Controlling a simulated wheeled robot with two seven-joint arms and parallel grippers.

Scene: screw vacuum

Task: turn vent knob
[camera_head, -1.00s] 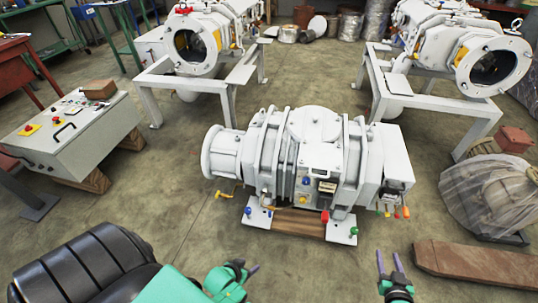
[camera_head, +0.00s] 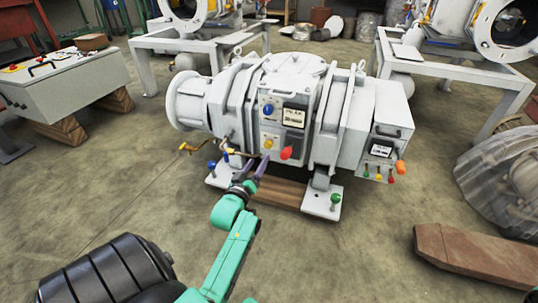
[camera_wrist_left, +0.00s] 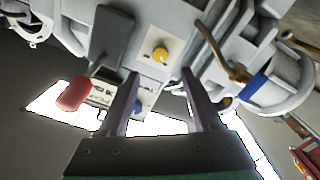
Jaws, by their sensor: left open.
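The white vacuum pump (camera_head: 290,90) stands on the floor, its control panel facing me. The panel carries a blue knob (camera_head: 268,109), a yellow knob (camera_head: 268,143) below it and a red knob (camera_head: 286,153) at lower right. Which is the vent knob I cannot tell from labels. My left gripper (camera_head: 255,162) is open and empty just below and in front of the yellow knob. In the left wrist view, the yellow knob (camera_wrist_left: 160,55) appears between and beyond the finger tips, with no clear contact. The red knob (camera_wrist_left: 73,95) is left of the fingers. My right gripper is out of view.
A yellow-handled valve (camera_head: 190,148) sticks out left of the panel. A side box (camera_head: 383,140) with small coloured knobs is at the pump's right. A grey control cabinet (camera_head: 65,85) is at left, a wooden beam (camera_head: 475,253) at lower right. Floor in front is partly clear.

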